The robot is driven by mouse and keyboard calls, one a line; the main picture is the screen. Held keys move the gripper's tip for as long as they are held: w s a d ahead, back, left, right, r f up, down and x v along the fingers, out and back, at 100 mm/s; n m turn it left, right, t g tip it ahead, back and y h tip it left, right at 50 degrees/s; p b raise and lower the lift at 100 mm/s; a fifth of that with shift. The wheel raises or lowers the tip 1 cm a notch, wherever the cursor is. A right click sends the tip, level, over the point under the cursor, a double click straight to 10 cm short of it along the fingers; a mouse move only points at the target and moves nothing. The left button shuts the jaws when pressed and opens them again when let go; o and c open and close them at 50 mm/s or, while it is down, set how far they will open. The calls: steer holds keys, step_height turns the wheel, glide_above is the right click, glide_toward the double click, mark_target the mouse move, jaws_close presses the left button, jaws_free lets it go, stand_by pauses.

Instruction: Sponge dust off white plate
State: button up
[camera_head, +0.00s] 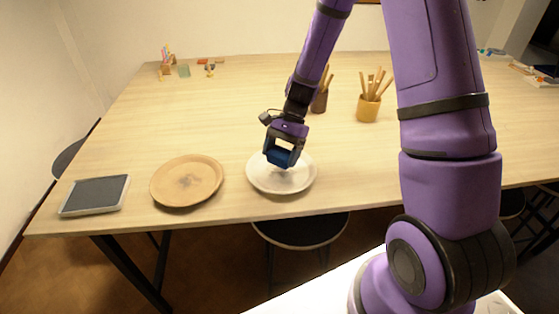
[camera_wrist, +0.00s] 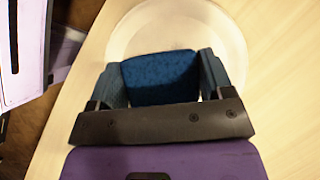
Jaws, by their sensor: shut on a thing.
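The white plate (camera_head: 299,183) lies near the front edge of the table, right of the tan plate. My gripper (camera_head: 281,157) is over the plate and shut on a blue sponge (camera_head: 279,159). In the wrist view the sponge (camera_wrist: 160,79) sits between the two fingers, with the white plate (camera_wrist: 228,34) behind it. I cannot tell whether the sponge touches the plate. The gripper and sponge hide part of the plate's middle. No dust can be made out on the part that shows.
A grey-topped tray (camera_head: 95,195) is at the far left. Cups of tools, one dark (camera_head: 319,101) and one yellow (camera_head: 368,108), stand behind. A stool (camera_head: 300,232) is below the front edge.

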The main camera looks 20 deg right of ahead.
steer(key=shift+r, duration=1.4)
